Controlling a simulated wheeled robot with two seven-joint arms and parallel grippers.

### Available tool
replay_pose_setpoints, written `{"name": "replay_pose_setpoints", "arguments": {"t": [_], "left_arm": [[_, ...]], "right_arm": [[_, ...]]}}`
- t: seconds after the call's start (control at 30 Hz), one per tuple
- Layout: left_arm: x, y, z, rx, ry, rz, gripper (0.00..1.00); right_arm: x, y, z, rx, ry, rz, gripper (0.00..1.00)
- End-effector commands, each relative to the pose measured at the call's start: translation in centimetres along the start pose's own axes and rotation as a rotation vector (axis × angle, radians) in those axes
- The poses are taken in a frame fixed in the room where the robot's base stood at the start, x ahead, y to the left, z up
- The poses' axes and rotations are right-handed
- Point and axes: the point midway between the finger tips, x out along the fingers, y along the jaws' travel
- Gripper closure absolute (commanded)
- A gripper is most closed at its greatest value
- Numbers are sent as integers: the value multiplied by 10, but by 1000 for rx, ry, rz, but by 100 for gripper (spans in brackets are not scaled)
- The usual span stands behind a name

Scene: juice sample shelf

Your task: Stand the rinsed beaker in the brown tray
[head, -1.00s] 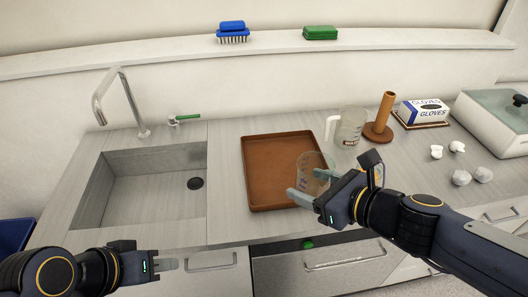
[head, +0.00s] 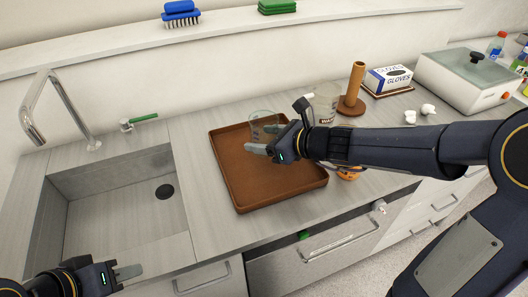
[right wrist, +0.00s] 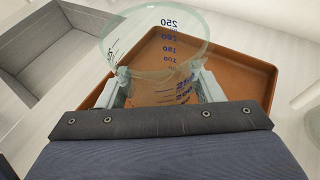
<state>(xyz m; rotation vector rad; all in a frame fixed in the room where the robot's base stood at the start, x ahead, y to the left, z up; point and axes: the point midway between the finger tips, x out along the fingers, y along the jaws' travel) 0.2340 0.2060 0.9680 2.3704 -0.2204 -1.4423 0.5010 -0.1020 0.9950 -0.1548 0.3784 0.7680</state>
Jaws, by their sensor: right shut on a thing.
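The clear glass beaker (head: 264,121) with blue volume marks is held by my right gripper (head: 262,149) over the brown tray (head: 240,207). In the right wrist view the beaker (right wrist: 155,35) stands between the two fingers, its open rim toward the camera and the tray (right wrist: 245,64) beyond it. The gripper hides part of the beaker in the head view, and I cannot tell whether its base touches the tray. My left gripper (head: 130,271) is low at the left, away from the tray; its fingers are seen edge-on.
The sink (head: 110,200) with a tap is left of the tray. A labelled clear jug (head: 326,104), a brown peg stand (head: 355,90) and a glove box (head: 388,78) stand to the right. An orange item (head: 348,174) shows under my right arm. The tray's front part is clear.

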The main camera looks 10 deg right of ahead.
Motion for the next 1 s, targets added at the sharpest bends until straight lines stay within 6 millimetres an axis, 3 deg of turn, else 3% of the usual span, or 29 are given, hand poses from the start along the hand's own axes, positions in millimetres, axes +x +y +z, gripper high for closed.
{"name": "replay_pose_setpoints", "arguments": {"t": [0.23,0.43,0.9,0.93,1.0], "left_arm": [[5,-2,2,0,0,0,67],[14,-7,7,0,0,0,67],[19,-9,10,0,0,0,67],[18,-8,9,0,0,0,67],[17,-8,8,0,0,0,67]], "right_arm": [[16,-13,-15,1,0,0,72],[27,-14,-40,2,0,1,72],[29,-13,-46,0,-2,0,72],[29,-13,-45,0,-1,0,36],[28,-13,-45,0,-1,0,27]]}}
